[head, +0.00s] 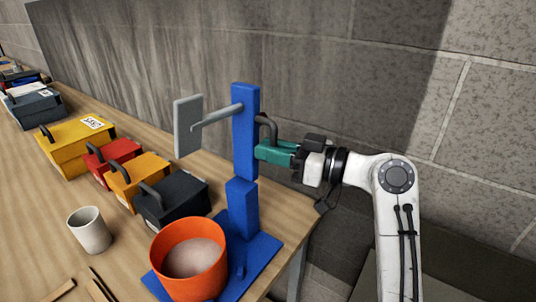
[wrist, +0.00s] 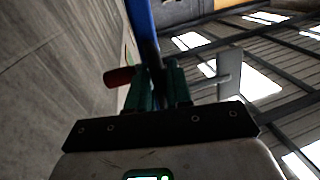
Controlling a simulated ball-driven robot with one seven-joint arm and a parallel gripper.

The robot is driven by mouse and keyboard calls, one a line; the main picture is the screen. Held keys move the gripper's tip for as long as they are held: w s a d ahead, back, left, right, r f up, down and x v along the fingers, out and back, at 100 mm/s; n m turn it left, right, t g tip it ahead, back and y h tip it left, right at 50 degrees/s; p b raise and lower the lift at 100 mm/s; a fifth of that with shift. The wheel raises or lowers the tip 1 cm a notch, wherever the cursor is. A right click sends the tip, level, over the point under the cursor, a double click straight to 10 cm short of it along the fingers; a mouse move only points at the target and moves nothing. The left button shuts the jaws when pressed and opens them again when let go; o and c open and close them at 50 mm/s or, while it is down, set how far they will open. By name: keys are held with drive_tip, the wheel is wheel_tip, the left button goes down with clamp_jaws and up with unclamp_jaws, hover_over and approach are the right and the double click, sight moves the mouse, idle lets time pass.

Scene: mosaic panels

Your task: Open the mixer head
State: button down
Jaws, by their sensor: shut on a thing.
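The blue mixer stands on the table with its base plate (head: 262,250) and lower column (head: 242,205). Its blue head (head: 245,125) points straight up, in line with the column. A grey rod and flat paddle (head: 187,127) stick out from the head to the left, clear of the orange bowl (head: 190,255), which holds something pale pink. A dark curved handle (head: 268,122) is on the head's right side. My gripper (head: 268,152), with green fingers, is shut on this handle at its lower end. The wrist view shows the fingers close against the blue head (wrist: 143,30); the exact contact is hidden.
A white cup (head: 89,230) stands left of the bowl. Several toolboxes, including a black one (head: 172,202) and a red one (head: 112,160), line the table behind. Wooden sticks (head: 98,288) lie at the front. A block wall (head: 330,90) rises behind.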

drive_tip(key=shift+w+d+m, duration=0.25)
drive_tip(key=shift+m, duration=0.05)
drive_tip(key=c, duration=1.2)
unclamp_jaws()
drive_tip(key=b+v, duration=0.2)
drive_tip(key=v, duration=0.8)
drive_tip(key=shift+s+d, duration=0.2)
drive_tip(key=shift+d, duration=0.15)
drive_tip(key=s+d+f+m+h, duration=0.1)
drive_tip(key=s+f+m+h, duration=0.15)
drive_tip(key=f, duration=0.65)
drive_tip(key=s+d+f+m+g+h, duration=0.1)
drive_tip(key=s+d+f+m+h, duration=0.2)
drive_tip(key=f, duration=0.6)
drive_tip(key=s+f+m+h, duration=0.2)
drive_tip(key=s+f+h, duration=0.15)
drive_tip(key=f, duration=0.55)
drive_tip(key=s+d+f+m+g+h, duration=0.1)
drive_tip(key=s+d+f+g+h, duration=0.1)
drive_tip(key=s, duration=0.6)
drive_tip(key=s+d+f+m+g+h, duration=0.2)
drive_tip(key=s+d+f+h, duration=0.1)
drive_tip(key=s+d+f, duration=0.2)
drive_tip(key=s+d+f+m+g+h, duration=0.1)
drive_tip(key=s+f, duration=0.5)
drive_tip(key=s, duration=0.7)
drive_tip(key=shift+s+d+g+h, duration=0.25)
drive_tip(key=shift+d+g+h, duration=0.25)
drive_tip(key=shift+d+h, duration=0.5)
